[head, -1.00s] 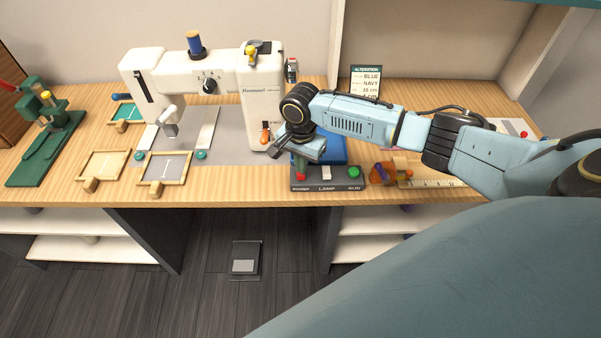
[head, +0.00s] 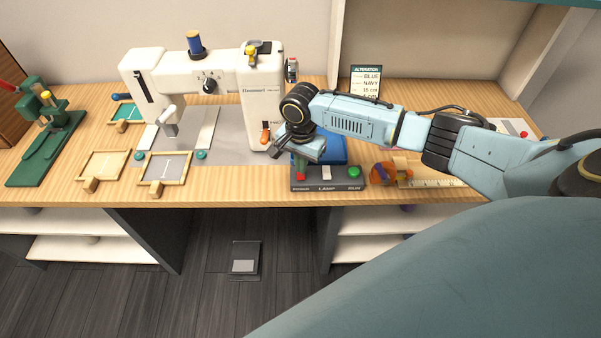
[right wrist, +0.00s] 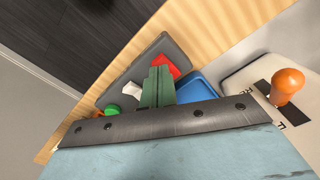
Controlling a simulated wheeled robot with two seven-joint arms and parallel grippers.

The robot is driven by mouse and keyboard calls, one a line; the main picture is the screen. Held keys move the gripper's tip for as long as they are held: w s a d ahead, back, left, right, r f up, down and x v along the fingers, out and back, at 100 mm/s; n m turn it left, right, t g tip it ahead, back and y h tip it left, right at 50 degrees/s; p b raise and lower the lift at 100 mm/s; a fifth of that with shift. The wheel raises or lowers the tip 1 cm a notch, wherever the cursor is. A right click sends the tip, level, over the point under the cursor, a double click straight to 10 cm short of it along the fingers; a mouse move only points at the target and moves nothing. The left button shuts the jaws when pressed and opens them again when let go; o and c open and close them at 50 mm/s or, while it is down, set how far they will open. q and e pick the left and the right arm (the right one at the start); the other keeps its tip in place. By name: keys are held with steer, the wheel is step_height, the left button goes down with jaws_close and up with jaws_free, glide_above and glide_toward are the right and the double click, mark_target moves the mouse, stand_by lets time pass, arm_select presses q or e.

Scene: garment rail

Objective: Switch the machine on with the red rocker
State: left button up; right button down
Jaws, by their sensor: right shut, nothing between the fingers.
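The red rocker (head: 300,177) sits at the left end of a dark control box (head: 335,186) at the table's front edge, above a label that seems to read POWER. The rocker also shows in the right wrist view (right wrist: 171,66). My right gripper (head: 302,164) is shut and empty, pointing down with its green fingertips (right wrist: 158,75) at the rocker and covering part of it. I cannot tell whether they touch. The white sewing machine (head: 262,105) stands behind and to the left. My left gripper is not in view.
A white lamp switch (head: 327,173) and a green button (head: 354,172) share the box. A blue object (head: 333,150) lies behind it. An orange spool-like item (head: 382,174) is to the right. Wooden frames (head: 164,182) lie to the left. A pedal (head: 244,267) is on the floor.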

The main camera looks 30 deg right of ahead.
steer(key=shift+f+b, duration=0.35)
steer(key=shift+f, duration=0.75)
stand_by(0.6)
step_height(320, 180, up, 7)
steer(key=p, duration=0.9)
steer(key=shift+r, duration=0.1)
stand_by(0.3)
